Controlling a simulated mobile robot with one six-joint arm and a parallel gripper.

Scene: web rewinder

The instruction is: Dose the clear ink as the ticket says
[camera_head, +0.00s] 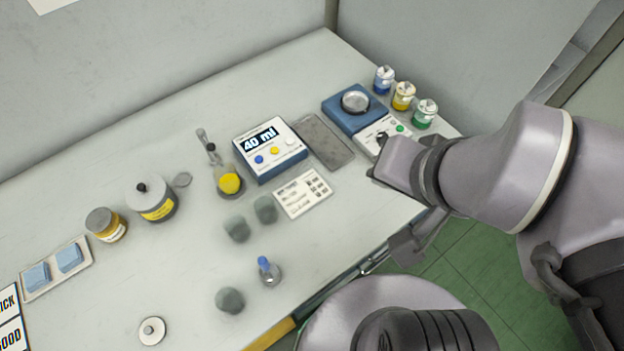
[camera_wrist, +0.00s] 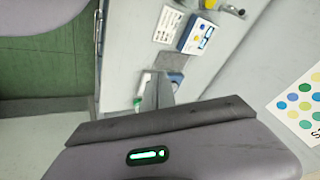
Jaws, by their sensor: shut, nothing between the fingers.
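The dosing unit (camera_head: 272,150) is a blue and white box with a display reading "40 ml" and blue, yellow and white buttons; it also shows in the wrist view (camera_wrist: 197,36). The ticket (camera_head: 303,193) lies in front of it, its print too small to read. A blue scale (camera_head: 340,111) with a round metal pan stands at the back right. My gripper (camera_head: 378,168) is shut and empty near the scale's front panel and partly hides it. In the wrist view my fingers (camera_wrist: 158,88) overlap the scale. Which vessel holds the clear ink, I cannot tell.
A grey tray (camera_head: 325,142) lies between dosing unit and scale. Blue (camera_head: 384,80), yellow (camera_head: 403,96) and green (camera_head: 425,114) jars stand right. Grey cups (camera_head: 230,300), a blue-topped bottle (camera_head: 270,274), a yellow-labelled can (camera_head: 152,199) and an amber jar (camera_head: 106,226) stand further left.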

